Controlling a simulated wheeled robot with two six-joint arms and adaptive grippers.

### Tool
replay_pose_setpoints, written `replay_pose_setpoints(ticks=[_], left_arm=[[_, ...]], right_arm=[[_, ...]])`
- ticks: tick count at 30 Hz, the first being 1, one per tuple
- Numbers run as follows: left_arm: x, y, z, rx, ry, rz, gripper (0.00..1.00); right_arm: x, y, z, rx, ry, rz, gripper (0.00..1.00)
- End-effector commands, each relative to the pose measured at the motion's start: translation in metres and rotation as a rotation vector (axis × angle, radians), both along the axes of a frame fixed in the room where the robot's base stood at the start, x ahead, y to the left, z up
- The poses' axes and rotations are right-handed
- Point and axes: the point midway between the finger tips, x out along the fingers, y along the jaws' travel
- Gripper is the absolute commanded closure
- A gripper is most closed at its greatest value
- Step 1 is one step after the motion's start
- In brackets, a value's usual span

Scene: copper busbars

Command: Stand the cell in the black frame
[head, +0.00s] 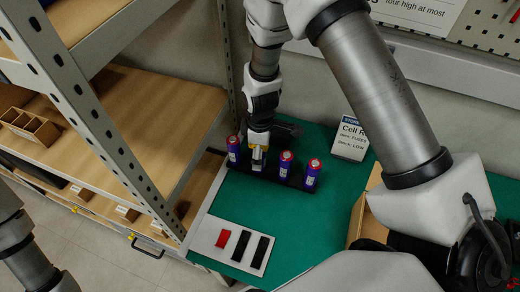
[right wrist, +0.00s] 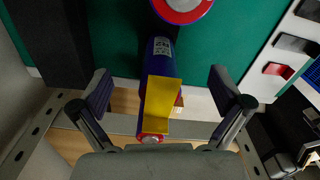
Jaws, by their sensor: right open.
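The black frame (head: 270,178) lies along the back left edge of the green mat. Purple cells with red tops stand along it: one at the left (head: 233,148) and two at the right (head: 285,165), (head: 312,173). My right gripper (head: 258,150) is above the frame, between the left cell and the other two. In the right wrist view its fingers (right wrist: 163,92) are spread apart on either side of a purple cell with a yellow piece (right wrist: 160,95), with visible gaps. I cannot tell whether this cell is fully seated. My left gripper is out of view.
A grey tray (head: 230,243) with one red and two black pieces lies at the front left of the mat. A white sign (head: 350,140) stands behind at the right. A cardboard box (head: 362,212) is at the right. Wooden shelves (head: 150,105) stand at the left. The middle mat is clear.

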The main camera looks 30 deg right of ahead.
Motion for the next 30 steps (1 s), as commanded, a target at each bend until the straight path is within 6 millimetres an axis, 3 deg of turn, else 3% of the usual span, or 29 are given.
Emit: replay_pose_setpoints(ticks=[5, 12, 16, 21, 30], left_arm=[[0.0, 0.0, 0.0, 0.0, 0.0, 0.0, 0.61], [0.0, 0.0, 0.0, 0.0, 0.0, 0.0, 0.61], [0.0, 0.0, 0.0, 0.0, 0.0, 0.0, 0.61], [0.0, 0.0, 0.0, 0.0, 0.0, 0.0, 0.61], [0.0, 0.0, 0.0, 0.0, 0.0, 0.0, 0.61]], right_arm=[[0.002, 0.0, 0.021, 0.0, -0.005, 0.001, 0.0], [0.002, 0.0, 0.083, 0.0, -0.007, 0.001, 0.0], [0.001, 0.0, 0.108, 0.0, -0.005, 0.0, 0.0], [0.0, 0.0, 0.12, -0.001, -0.001, -0.001, 0.0], [0.0, 0.0, 0.12, 0.0, 0.0, 0.0, 0.0]])
